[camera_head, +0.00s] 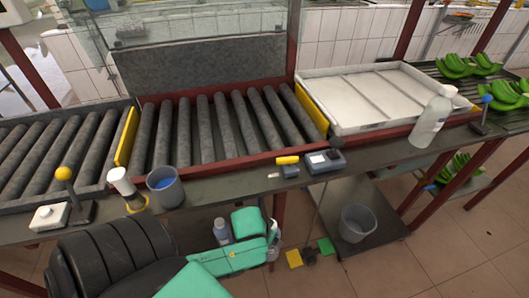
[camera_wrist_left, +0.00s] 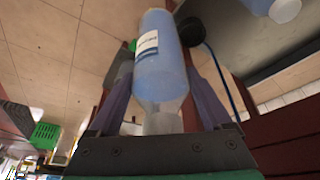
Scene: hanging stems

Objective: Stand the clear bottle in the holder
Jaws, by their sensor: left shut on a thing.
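My left gripper (camera_wrist_left: 160,88) is shut on a clear bottle with blue contents and a white label (camera_wrist_left: 160,55). In the wrist view the bottle lies between the two fingers, its neck towards my palm. In the head view my teal and black left arm reaches in at the bottom; its fingers cannot be made out there. Another pale translucent bottle (camera_head: 433,118) stands upright on the counter at the right. A grey cup, blue inside (camera_head: 165,187), and a white-topped item at a yellow ring (camera_head: 137,203) stand at the counter's front left; which thing is the holder is unclear. My right gripper is not in view.
Roller conveyors (camera_head: 205,130) and a white tray (camera_head: 360,98) fill the counter's back. A small grey device (camera_head: 326,161) and a yellow-ball lever (camera_head: 64,174) stand along the front. A bucket (camera_head: 358,223) sits low on a shelf. Bananas (camera_head: 455,67) lie at the right.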

